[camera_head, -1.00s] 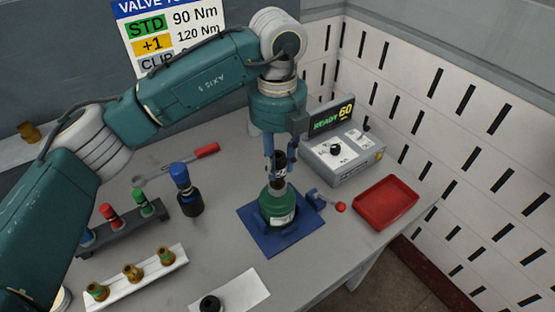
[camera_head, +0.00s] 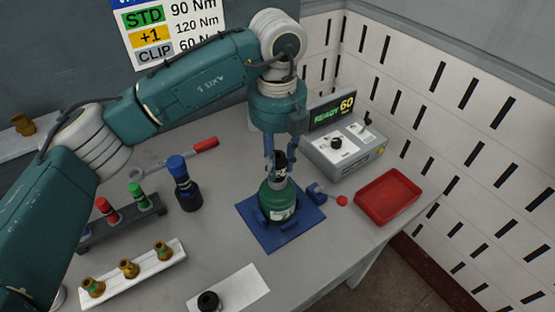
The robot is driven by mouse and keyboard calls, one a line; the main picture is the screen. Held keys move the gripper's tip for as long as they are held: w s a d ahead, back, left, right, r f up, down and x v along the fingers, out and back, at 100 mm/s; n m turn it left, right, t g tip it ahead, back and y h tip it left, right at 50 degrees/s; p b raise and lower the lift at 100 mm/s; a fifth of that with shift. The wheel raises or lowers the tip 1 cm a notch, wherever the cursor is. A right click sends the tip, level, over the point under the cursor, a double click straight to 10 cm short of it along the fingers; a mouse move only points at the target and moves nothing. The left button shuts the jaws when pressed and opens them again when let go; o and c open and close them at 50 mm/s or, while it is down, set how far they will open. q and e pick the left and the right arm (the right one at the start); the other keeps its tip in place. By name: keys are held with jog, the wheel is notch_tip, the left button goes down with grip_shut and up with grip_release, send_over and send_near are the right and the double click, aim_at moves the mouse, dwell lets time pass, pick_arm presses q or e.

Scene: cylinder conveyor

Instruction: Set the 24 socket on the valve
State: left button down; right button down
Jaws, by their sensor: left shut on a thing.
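My left gripper (camera_head: 280,158) points down over the valve and is shut on a dark socket with a white mark (camera_head: 280,168). The mark is too small to read. The valve (camera_head: 277,201) is a green body with a pale label and a metal neck, upright on a blue base plate (camera_head: 302,221). The socket is in line above the neck, at or very near its top. I cannot tell whether they touch or how far the socket is over it. My right gripper does not show.
A grey control box (camera_head: 345,152) reading "READY 60" and a red tray (camera_head: 388,197) lie to the right. A blue clamp (camera_head: 315,191) is beside the valve. A blue-capped tool (camera_head: 182,182), a socket rack (camera_head: 120,222) and a white rack of brass pieces (camera_head: 130,272) stand left.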

pick_arm(q)
jog(key=shift+f+b, duration=0.35)
jog(key=shift+f, duration=0.1)
jog(key=c, duration=1.3)
grip_release()
jog(key=shift+r, duration=0.1)
jog(key=shift+r, duration=0.1)
jog(key=shift+r+p, duration=1.4)
jog(key=shift+r, duration=1.5)
